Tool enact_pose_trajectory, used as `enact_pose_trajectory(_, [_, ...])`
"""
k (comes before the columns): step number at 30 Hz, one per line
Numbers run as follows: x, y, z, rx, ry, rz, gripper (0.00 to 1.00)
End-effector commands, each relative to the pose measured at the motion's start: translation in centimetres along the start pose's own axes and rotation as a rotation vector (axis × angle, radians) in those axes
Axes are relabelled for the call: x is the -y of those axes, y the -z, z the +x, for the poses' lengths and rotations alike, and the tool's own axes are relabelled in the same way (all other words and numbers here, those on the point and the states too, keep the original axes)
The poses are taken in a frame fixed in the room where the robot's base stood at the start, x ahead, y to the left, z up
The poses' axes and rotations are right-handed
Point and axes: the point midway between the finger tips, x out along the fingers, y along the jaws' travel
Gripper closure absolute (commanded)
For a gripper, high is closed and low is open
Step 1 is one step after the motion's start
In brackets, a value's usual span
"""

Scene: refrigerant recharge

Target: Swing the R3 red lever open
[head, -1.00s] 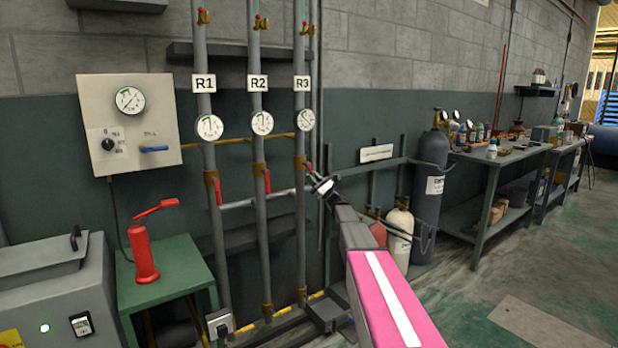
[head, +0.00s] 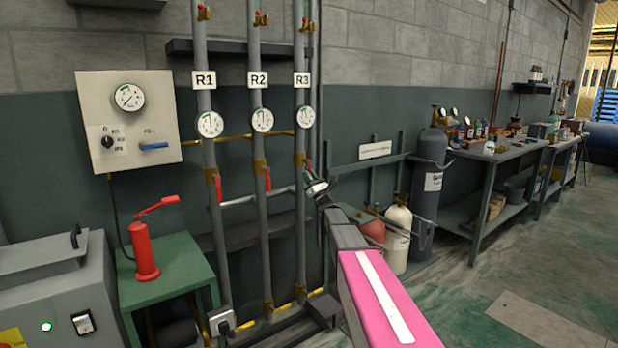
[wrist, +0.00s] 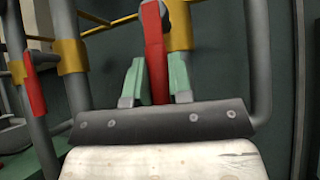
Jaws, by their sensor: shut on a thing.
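The R3 red lever (wrist: 155,45) stands in the middle of the wrist view, in front of a brass valve body (wrist: 181,25). My gripper (wrist: 156,75) has a pale green finger on each side of the lever and is shut on it; the lever's lower end lies between the fingers. In the head view my gripper (head: 312,182) is at the R3 pipe (head: 300,225), just below the brass fitting. There the lever is mostly hidden by my gripper. The R3 label (head: 302,79) and a round gauge (head: 305,117) are above.
The R1 lever (head: 219,188) and R2 lever (head: 267,180) hang along their pipes to the left. A green table (head: 175,265) with a red hand pump (head: 143,252) stands further left. Gas cylinders (head: 428,185) and a workbench (head: 485,155) are to the right. Floor is open at front right.

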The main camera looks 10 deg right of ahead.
Motion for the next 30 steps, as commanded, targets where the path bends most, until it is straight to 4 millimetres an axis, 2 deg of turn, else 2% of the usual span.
enact_pose_trajectory(3, [-0.1, 0.0, -0.1, 0.000, 0.002, 0.007, 1.00])
enact_pose_trajectory(4, [-0.1, 0.0, -0.1, 0.001, 0.002, 0.007, 0.77])
enact_pose_trajectory(6, [-0.1, 0.0, -0.1, 0.000, 0.001, 0.007, 0.55])
enact_pose_trajectory(17, [-0.1, 0.0, -0.4, 0.000, 0.000, 0.003, 0.55])
enact_pose_trajectory(23, [-0.2, -0.1, -3.1, -0.001, 0.001, 0.003, 0.55])
enact_pose_trajectory(30, [-0.2, -0.1, -7.7, -0.001, 0.001, 0.004, 0.55])
